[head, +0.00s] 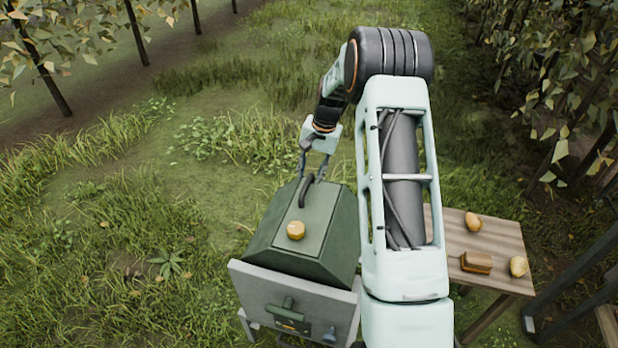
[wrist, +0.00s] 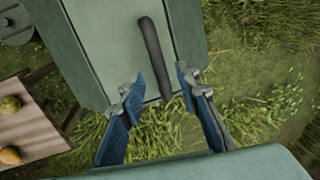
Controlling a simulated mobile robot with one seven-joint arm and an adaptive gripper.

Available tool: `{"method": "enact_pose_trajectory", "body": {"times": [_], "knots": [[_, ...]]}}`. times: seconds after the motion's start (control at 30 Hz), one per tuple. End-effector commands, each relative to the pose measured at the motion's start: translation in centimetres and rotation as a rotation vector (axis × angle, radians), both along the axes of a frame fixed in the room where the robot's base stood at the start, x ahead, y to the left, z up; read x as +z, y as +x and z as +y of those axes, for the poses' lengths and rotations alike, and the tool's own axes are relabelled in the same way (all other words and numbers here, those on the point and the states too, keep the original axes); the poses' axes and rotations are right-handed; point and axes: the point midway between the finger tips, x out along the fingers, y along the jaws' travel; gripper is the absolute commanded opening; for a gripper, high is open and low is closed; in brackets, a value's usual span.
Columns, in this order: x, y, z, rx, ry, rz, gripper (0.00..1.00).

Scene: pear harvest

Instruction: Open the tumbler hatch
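The tumbler (head: 340,232) is a dark green box with sloping sides on a grey stand. In the wrist view the handle (wrist: 151,45) runs down between the two blue-padded fingers. My gripper (wrist: 160,82) is open, one finger on each side of the handle's lower end, with gaps showing. In the head view my gripper (head: 313,172) is at the hatch's far edge.
A wooden table (head: 505,237) stands to the right with pears (head: 518,266) and a brown block-like item (head: 476,262) on it. The stand's front (head: 255,283) carries a green handle and small fittings. Grass lies open to the left; trees line both sides.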

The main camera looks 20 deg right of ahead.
Motion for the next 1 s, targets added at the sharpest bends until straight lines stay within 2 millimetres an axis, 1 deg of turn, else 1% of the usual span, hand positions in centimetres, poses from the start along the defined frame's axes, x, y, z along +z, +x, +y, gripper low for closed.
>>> {"method": "enact_pose_trajectory", "body": {"times": [0.03,0.1,0.2,0.5,0.53,0.57,0.8,1.0], "knots": [[-0.7,0.1,0.1,0.0,0.0,0.002,0.3],[-1.4,0.2,0.3,0.001,0.0,0.001,0.3],[-2.1,0.3,0.4,0.001,-0.001,-0.001,0.3],[-2.3,0.3,0.4,0.001,-0.001,-0.002,0.3],[-2.3,0.3,0.4,0.001,-0.001,-0.002,0.29],[-2.3,0.3,0.4,0.001,-0.001,-0.002,0.26],[-2.3,0.3,0.4,0.001,-0.001,-0.002,0.0],[-2.3,0.3,0.4,0.001,-0.001,-0.002,0.0]]}}
